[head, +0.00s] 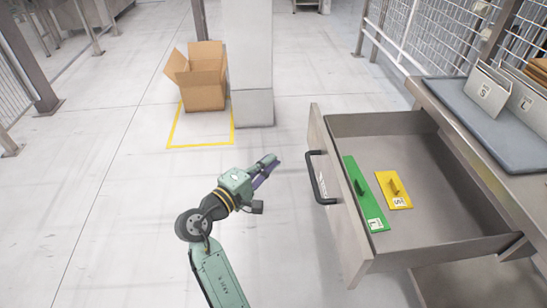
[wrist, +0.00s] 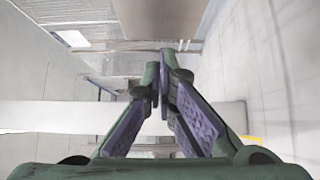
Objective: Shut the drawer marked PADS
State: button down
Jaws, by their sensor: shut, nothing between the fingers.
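An open drawer (head: 440,165) sticks out to the left from under the counter in the head view. Its front carries a black bar handle (head: 314,180). A white label shows partly behind the handle, too small and steep to read. Inside lie a green pad (head: 366,205) with a grip and a label, and a smaller yellow pad (head: 388,195) marked S. My gripper (head: 271,161) is shut and empty, to the left of the handle and apart from it. In the wrist view my gripper's fingertips (wrist: 165,62) come together, and a brownish panel (wrist: 165,18) stands ahead.
A counter (head: 525,188) with a blue-grey mat (head: 475,118) and upright holders (head: 486,88) marked S and L is at the right. A cardboard box (head: 203,92) stands by a pale pillar (head: 250,65) within yellow floor tape. The floor left of the drawer is clear.

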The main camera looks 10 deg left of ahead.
jog(key=p, duration=0.2)
send_near(312, 135)
jog(key=w+a, duration=0.2)
jog(key=shift+w+d+r+p, duration=0.1)
jog(key=shift+w+d+p, duration=0.15)
jog(key=shift+d, duration=0.5)
jog(key=shift+w+d+r+p, duration=0.1)
jog(key=shift+w+d, duration=0.2)
jog(key=shift+d, duration=0.4)
jog(key=shift+w+d+p, duration=0.2)
jog(key=shift+w+d, duration=0.05)
jog(key=shift+d, duration=0.5)
